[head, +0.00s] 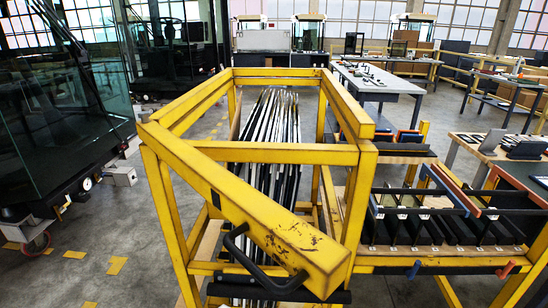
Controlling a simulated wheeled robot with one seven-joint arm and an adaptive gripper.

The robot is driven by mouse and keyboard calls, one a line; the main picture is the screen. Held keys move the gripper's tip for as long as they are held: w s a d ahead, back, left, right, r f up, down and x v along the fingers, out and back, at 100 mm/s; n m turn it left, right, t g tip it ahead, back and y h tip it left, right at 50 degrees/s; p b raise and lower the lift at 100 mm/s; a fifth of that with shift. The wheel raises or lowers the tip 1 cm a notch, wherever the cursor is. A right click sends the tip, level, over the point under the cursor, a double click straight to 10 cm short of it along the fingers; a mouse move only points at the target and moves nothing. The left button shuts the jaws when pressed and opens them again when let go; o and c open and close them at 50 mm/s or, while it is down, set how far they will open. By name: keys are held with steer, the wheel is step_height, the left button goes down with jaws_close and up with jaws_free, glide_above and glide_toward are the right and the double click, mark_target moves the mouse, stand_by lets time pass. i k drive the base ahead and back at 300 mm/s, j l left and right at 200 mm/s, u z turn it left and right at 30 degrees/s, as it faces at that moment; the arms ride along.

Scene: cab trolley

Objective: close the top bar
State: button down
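The yellow trolley (275,153) stands in the middle of the head view. Its yellow top bar (235,200), scuffed at the near end, starts at the left front corner and slants toward me and to the right. Its near end is apart from the right front corner post (362,190), so the bar stands swung open. A black curved handle (238,262) is fixed at the bar's near end. My gripper is not in view.
Tall thin panels (272,115) stand packed inside the trolley. A lower yellow rack (440,262) with black bins adjoins it on the right. A glass cab (60,120) stands at the left. Worktables (375,82) stand behind. Grey floor (110,240) is clear at the left.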

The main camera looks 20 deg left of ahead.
mark_target(316, 261)
steer(key=u, duration=1.4)
steer(key=k+l+z, duration=0.1)
steer(key=k+l, duration=0.1)
steer(key=l, duration=0.05)
